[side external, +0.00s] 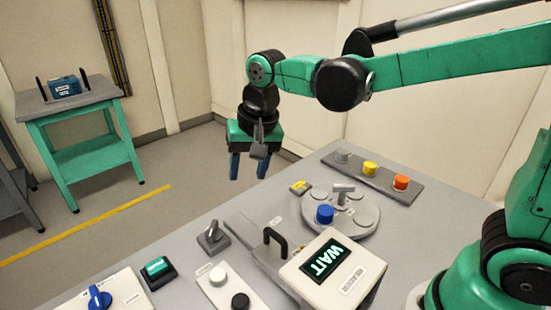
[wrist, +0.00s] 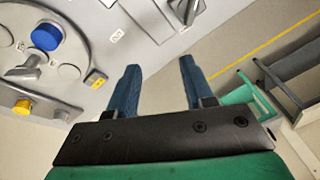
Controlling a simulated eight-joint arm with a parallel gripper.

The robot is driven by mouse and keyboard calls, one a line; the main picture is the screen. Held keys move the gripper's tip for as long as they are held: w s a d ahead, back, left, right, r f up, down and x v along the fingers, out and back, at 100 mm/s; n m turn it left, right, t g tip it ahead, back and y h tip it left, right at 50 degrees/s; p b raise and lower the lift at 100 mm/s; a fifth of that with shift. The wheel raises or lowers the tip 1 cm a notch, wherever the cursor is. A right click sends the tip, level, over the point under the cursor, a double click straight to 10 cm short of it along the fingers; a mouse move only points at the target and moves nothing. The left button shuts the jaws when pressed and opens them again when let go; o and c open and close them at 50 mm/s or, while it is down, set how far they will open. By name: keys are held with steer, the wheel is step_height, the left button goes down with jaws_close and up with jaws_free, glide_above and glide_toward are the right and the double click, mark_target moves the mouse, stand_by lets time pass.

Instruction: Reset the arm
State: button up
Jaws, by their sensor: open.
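My gripper (side external: 249,166) hangs from my green arm in the side external view, pointing down above the far left edge of the grey table. Its two blue fingers are apart with nothing between them. In the wrist view my gripper (wrist: 158,82) also shows open and empty, with the table edge and the floor beyond its fingers. The grey table (side external: 190,260) carries a round plate (side external: 358,217) with a blue knob (side external: 324,214) on it. The gripper is apart from these things.
A strip with grey, yellow (side external: 370,168) and orange knobs lies at the table's back right. A box with a "WAIT" display (side external: 325,260), a black handle (side external: 276,240), switches and buttons stand nearer. A green side table (side external: 90,150) stands at the left, with clear floor between.

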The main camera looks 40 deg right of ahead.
steer(key=s+d+n+t, duration=0.4)
steer(key=s+d+n, duration=0.1)
steer(key=s+d, duration=0.2)
steer(key=shift+s+f+n+h, duration=0.25)
steer(key=shift+s+n+h, duration=0.05)
steer(key=shift+s, duration=0.55)
